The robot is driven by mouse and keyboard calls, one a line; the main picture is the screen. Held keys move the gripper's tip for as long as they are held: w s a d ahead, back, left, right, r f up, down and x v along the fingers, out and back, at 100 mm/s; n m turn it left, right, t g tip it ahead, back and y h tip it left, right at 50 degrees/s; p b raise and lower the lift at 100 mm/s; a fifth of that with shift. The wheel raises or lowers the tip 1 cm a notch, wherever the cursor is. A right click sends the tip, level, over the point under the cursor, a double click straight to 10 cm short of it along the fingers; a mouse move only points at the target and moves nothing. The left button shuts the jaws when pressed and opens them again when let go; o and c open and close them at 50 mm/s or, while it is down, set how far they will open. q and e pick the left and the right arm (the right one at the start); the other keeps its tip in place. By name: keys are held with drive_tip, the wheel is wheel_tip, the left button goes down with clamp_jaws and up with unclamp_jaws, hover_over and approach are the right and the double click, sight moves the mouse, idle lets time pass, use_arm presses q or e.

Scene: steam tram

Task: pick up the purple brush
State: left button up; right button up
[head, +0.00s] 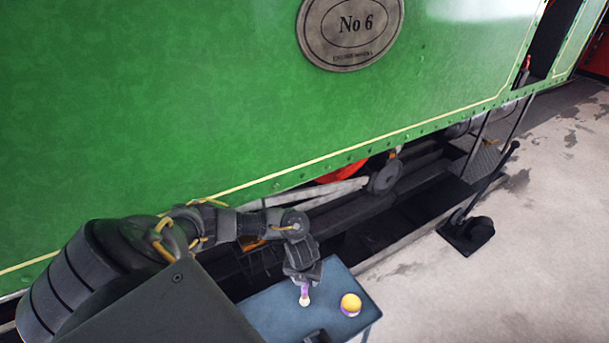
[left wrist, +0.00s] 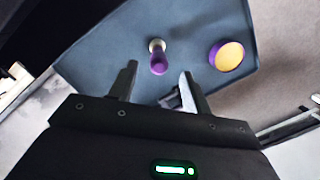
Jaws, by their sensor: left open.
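The purple brush (head: 305,296) is small, with a purple handle and a pale cream end. It is on the blue-grey tabletop (head: 262,315). In the left wrist view the brush (left wrist: 157,59) shows just beyond the gap between my fingertips, its cream end pointing away. My left gripper (head: 304,281) is above the table, directly at the brush, and partly covers it in the head view. In the left wrist view its two fingers (left wrist: 158,71) are apart, with nothing clearly held between them. I cannot tell whether they touch the brush. My right gripper is out of view.
A round purple thing with a yellow top (head: 351,304) stands close to the right of the brush. A dark object (head: 318,337) is at the table's near edge. The green tram side (head: 200,110) rises behind; a black lever (head: 468,232) stands on the floor at right.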

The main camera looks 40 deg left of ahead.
sight(305, 291)
use_arm(q)
drive_tip(key=f, duration=0.4)
drive_tip(key=shift+w+a+f+b, duration=0.3)
drive_tip(key=shift+b, duration=0.05)
clamp_jaws()
drive_tip(key=shift+r, duration=0.2)
